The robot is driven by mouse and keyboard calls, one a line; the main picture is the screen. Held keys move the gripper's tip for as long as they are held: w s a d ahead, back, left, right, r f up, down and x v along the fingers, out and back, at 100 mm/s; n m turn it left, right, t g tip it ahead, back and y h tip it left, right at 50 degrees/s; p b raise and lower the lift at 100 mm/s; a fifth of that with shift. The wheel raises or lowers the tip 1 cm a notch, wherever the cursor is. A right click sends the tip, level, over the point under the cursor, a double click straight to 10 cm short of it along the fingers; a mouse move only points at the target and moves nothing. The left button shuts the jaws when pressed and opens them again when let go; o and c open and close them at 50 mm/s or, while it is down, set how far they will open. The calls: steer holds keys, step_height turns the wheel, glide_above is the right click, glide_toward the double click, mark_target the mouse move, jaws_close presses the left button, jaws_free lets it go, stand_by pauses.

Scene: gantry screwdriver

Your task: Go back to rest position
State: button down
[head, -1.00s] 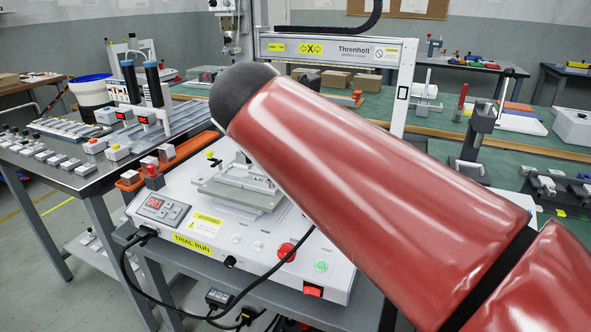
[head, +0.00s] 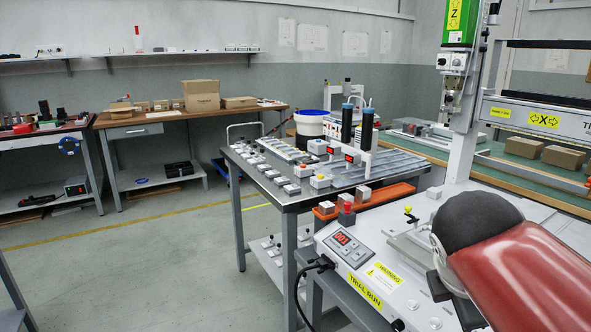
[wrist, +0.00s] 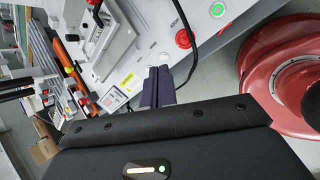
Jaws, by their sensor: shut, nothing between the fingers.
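My gripper (wrist: 156,88) shows in the wrist view with its dark fingers together and nothing between them. It is above or in front of the white gantry machine, and the picture does not show it touching anything. In the head view my red arm covers the lower right corner and hides my gripper. The gantry machine (head: 335,239) stands on a grey bench, with a display, a yellow TRIAL RUN label and a green-topped Z column (head: 462,22). In the wrist view its red button (wrist: 183,39) and lit green button (wrist: 217,10) show.
A steel table (head: 290,200) with several small blocks and two dark cylinders stands left of the machine. An orange tray (head: 390,194) lies between them. Workbenches with cardboard boxes (head: 201,95) line the back wall. The floor at the left (head: 130,270) is open. A black cable (head: 300,280) hangs at the machine's front.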

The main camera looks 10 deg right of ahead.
steer(key=s+a+f+m+y, duration=0.2)
steer(key=a+f+m+y, duration=0.3)
steer(key=a+f+m, duration=0.6)
steer(key=a+m, duration=0.2)
steer(key=m, duration=0.2)
steer(key=shift+a+f+m+t, duration=0.15)
steer(key=shift+a+m+t, duration=0.15)
steer(key=shift+m+t, duration=0.1)
